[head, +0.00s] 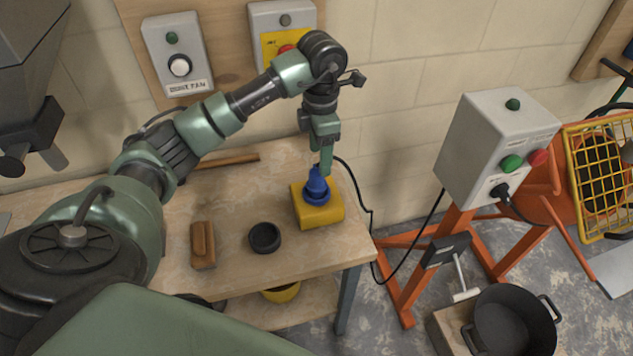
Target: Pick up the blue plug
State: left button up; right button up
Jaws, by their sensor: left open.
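The blue plug (317,182) stands on a yellow block (320,213) near the right end of the wooden bench. A blue ring shows around its lower part. My left gripper (325,162) points down from above, its fingers right at the top of the plug and partly in front of it. It is open. Whether the fingers touch the plug cannot be told from this view. My right gripper is not in view.
On the bench (285,170) lie a black round cup (264,238) and a brown wooden float (203,243). A grey control box (495,145) on an orange stand is at the right. A black cable hangs past the bench's right edge. Switch boxes are on the wall behind.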

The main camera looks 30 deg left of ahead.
aim_at(317, 175)
pick_arm(q)
jog(key=f+p, duration=0.1)
jog(key=f, duration=0.1)
jog(key=f+p, duration=0.1)
jog(key=f, duration=0.3)
jog(key=shift+s+a+f+p, duration=0.25)
jog(key=shift+a+p, duration=0.15)
jog(key=shift+w+f, duration=0.1)
jog(key=shift+f, duration=0.4)
grip_shut()
